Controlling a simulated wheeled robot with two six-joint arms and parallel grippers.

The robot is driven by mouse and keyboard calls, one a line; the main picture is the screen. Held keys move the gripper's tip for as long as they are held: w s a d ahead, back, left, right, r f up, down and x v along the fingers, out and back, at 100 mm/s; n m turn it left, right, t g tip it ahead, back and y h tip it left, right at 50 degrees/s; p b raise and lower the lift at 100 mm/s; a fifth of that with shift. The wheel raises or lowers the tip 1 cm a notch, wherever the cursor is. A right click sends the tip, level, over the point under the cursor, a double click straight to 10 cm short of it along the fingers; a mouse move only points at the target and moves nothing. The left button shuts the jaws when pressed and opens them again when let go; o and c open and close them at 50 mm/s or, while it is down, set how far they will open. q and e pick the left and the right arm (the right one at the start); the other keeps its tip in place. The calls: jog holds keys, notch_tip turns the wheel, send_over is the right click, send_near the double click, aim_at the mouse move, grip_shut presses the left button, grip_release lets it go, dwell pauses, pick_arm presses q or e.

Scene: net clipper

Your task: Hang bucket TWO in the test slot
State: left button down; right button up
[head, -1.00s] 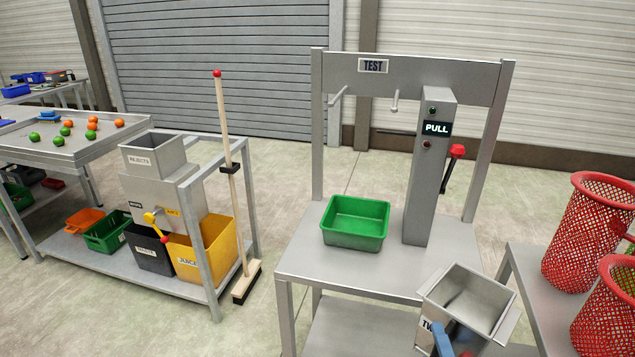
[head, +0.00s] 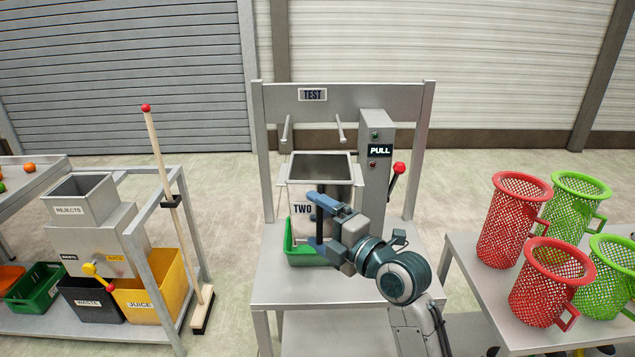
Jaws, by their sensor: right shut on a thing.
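Bucket TWO (head: 302,209), a grey metal box with an open top and a TWO label, is held upright at the test stand. My right gripper (head: 318,222) is shut on its front side, partly hiding it. The test slot shows as two pegs (head: 287,132) and (head: 341,130) under the TEST sign (head: 312,95). The bucket's rim appears just below and in front of the pegs; I cannot tell whether it touches them. A green tray (head: 293,250) sits on the stand's table below the bucket, mostly hidden. My left gripper is not in view.
A grey post with a PULL sign (head: 380,151) and a red-knobbed lever (head: 398,170) stands right of the bucket. Red and green mesh baskets (head: 514,220) stand on the right table (head: 470,290). A rejects bin and a broom (head: 165,170) are at left.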

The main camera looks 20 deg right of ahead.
aim_at(320, 209)
jog(key=r, duration=0.3)
jog(key=shift+w+a+r+n+y+p, duration=0.3)
jog(key=shift+w+p, duration=0.05)
jog(key=shift+w, duration=0.05)
jog(key=shift+w+a+r, duration=0.1)
jog(key=shift+w+r, duration=0.05)
jog(key=shift+w+d, duration=0.35)
jog(key=shift+w, duration=0.7)
jog(key=shift+w+d, duration=0.4)
jog(key=shift+w, duration=0.7)
jog(key=shift+w+d, duration=0.35)
jog(key=shift+w, duration=0.7)
